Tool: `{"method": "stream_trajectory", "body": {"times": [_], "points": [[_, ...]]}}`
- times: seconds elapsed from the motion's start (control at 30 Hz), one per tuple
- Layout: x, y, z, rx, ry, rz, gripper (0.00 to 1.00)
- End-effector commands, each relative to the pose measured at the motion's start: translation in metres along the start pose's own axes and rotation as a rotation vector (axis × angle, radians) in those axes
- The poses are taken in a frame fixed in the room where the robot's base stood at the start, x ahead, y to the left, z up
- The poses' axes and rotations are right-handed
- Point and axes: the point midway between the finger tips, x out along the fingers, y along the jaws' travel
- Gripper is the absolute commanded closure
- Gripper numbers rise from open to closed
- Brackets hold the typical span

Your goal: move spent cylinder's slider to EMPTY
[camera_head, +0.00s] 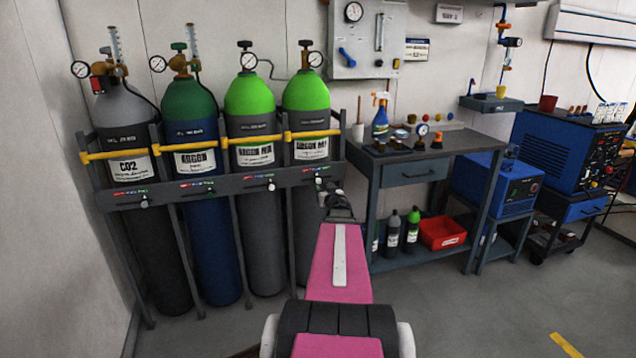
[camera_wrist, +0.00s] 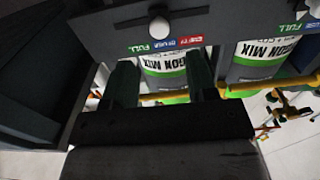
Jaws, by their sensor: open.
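Four gas cylinders stand in a grey rack: CO2 (camera_head: 133,167), argon (camera_head: 195,160), and two marked argon mix, one (camera_head: 257,155) third from left and one (camera_head: 311,149) at the right end. Their gauge needles are too small to read. My gripper (camera_head: 322,186) is in front of the rightmost cylinder. In the wrist view my gripper (camera_wrist: 160,72) is open and empty. Beyond its tips are a round slider knob (camera_wrist: 158,28) and a FULL/IN USE/EMPTY strip (camera_wrist: 166,45). The knob lies nearest FULL and IN USE; which one it marks is unclear.
The rack's front rail (camera_head: 236,184) carries other slider knobs, one (camera_head: 271,187) below the third cylinder. Yellow straps (camera_head: 190,148) cross the cylinders. A workbench (camera_head: 462,142) with a red bin (camera_head: 442,233) stands right of the rack. Floor is clear at right front.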

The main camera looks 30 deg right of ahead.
Motion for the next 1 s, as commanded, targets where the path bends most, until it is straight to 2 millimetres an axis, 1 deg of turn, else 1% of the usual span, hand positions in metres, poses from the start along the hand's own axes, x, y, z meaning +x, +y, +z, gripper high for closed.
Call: {"method": "stream_trajectory", "body": {"times": [0.03, 0.3, 0.4, 0.5, 0.57, 0.83, 0.87, 0.9, 1.0], "points": [[0.011, 0.001, 0.001, 0.000, 0.000, 0.000, 0.48], [0.059, 0.001, 0.001, 0.000, 0.000, 0.000, 0.48], [0.074, 0.001, 0.001, 0.000, 0.000, 0.001, 0.48], [0.083, 0.001, 0.000, 0.000, 0.000, 0.001, 0.48], [0.086, 0.001, 0.000, 0.000, 0.000, 0.001, 0.48], [0.086, 0.000, 0.000, 0.000, 0.000, 0.001, 0.48], [0.086, 0.000, 0.000, 0.000, 0.000, 0.001, 0.58], [0.086, 0.000, 0.000, 0.000, 0.000, 0.001, 0.71], [0.086, 0.000, 0.000, 0.000, 0.000, 0.001, 1.00]]}}
